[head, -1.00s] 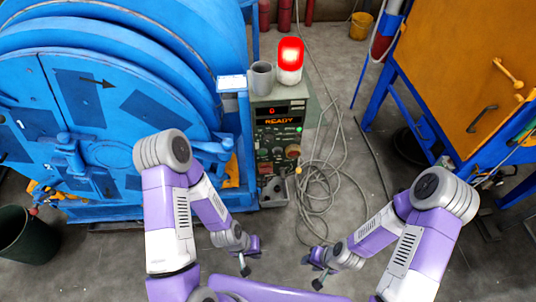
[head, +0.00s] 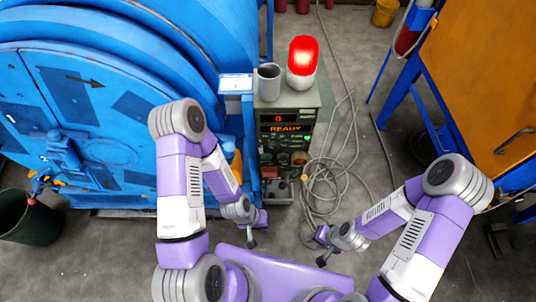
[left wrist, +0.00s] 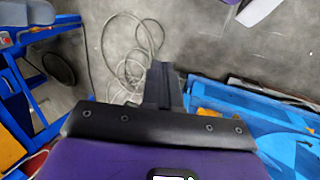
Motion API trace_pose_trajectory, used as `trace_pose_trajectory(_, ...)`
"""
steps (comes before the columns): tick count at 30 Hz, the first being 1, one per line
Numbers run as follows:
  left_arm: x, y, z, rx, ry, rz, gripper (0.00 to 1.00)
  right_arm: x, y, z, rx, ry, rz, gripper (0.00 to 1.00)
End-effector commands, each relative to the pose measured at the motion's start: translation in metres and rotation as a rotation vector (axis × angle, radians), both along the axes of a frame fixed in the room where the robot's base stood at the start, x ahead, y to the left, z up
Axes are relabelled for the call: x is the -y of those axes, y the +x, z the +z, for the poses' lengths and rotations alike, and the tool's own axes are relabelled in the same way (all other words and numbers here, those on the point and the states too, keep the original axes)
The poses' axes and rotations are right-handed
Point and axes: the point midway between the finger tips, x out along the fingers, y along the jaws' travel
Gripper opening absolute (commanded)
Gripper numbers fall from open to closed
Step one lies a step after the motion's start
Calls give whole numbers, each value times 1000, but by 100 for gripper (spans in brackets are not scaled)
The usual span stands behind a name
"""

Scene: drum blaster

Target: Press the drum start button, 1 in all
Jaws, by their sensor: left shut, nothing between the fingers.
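The control box (head: 287,150) stands beside the blue drum (head: 75,120). Its display (head: 284,128) reads READY in orange, under a small red digit. A green lit button (head: 311,137) is at the panel's right side, with a red knob (head: 300,158) lower down. The labels are too small to read, so I cannot tell for sure which button is the start button. My left gripper (head: 252,240) is in front of and below the box, apart from it; its shut, empty fingers show in the left wrist view (left wrist: 161,75). My right gripper (head: 322,258) hangs right of the box, too small to tell its opening.
An orange machine (head: 480,85) on blue legs is at the right, a dark bin (head: 30,220) at the left.

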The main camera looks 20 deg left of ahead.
Motion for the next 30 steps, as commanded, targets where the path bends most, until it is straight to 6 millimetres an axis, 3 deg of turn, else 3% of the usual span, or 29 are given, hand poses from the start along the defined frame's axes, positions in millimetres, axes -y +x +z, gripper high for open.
trace_pose_trajectory(5,-1,-5,-5,-39,-1,27,0,0,0,-3,1,0,0,37)
trace_pose_trajectory(8,-3,-23,-18,-166,-10,115,0,0,1,-12,1,0,0,37)
trace_pose_trajectory(13,15,-68,-37,-589,-116,427,0,0,1,-38,1,0,0,37)
trace_pose_trajectory(17,51,-75,-29,-951,-317,721,0,0,1,-59,1,0,0,37)
trace_pose_trajectory(20,76,-53,-17,-1197,-530,940,0,0,1,-75,1,0,0,37)
trace_pose_trajectory(23,86,-9,-7,-1394,-798,1158,0,0,1,-91,1,0,0,37)
trace_pose_trajectory(26,73,47,-4,-1527,-1106,1364,0,0,1,-106,1,0,0,37)
trace_pose_trajectory(30,28,110,-13,-1587,-1509,1587,0,0,1,-121,1,0,0,37)
